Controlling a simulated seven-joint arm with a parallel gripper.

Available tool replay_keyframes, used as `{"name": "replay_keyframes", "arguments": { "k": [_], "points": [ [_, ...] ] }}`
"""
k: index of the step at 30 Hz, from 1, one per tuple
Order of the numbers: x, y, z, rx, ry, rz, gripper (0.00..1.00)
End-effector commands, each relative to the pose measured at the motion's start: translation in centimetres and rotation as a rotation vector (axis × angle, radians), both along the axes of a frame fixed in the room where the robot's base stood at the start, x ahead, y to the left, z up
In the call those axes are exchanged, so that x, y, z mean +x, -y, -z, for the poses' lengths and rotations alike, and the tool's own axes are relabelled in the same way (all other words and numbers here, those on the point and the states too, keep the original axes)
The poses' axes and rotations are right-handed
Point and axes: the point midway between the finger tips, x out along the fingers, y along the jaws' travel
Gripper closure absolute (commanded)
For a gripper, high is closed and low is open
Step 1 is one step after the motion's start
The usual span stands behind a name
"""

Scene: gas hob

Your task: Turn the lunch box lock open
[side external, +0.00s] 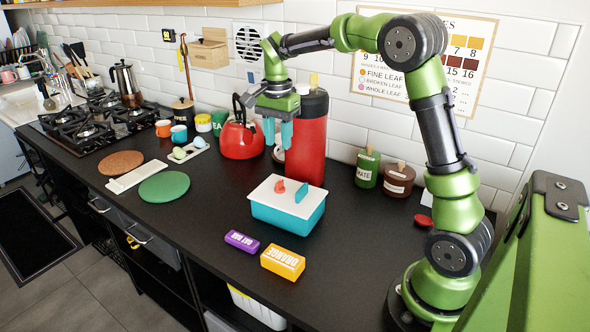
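The lunch box (287,208) stands on the black counter, with a teal body and a white lid (287,193). On the lid are a small red knob-like piece (280,186) and an upright teal piece (304,193); I cannot tell which is the lock.
A purple bar (241,241) and an orange box (283,262) lie in front of the lunch box. A red canister (307,140) and red kettle (241,140) stand behind. Green and brown bottles (367,168) are right.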

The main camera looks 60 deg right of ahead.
Motion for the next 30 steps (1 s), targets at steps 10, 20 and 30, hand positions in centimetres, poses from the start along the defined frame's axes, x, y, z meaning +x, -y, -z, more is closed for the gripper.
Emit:
{"name": "replay_keyframes", "arguments": {
  "k": [10,20,30],
  "points": [
    [-0.1,0.0,7.7,0.002,-0.003,-0.001,0.64],
    [0.0,0.0,11.6,0.001,0.001,-0.001,0.64],
    [0.0,0.0,11.8,0.001,0.002,-0.001,0.65]
  ]
}}
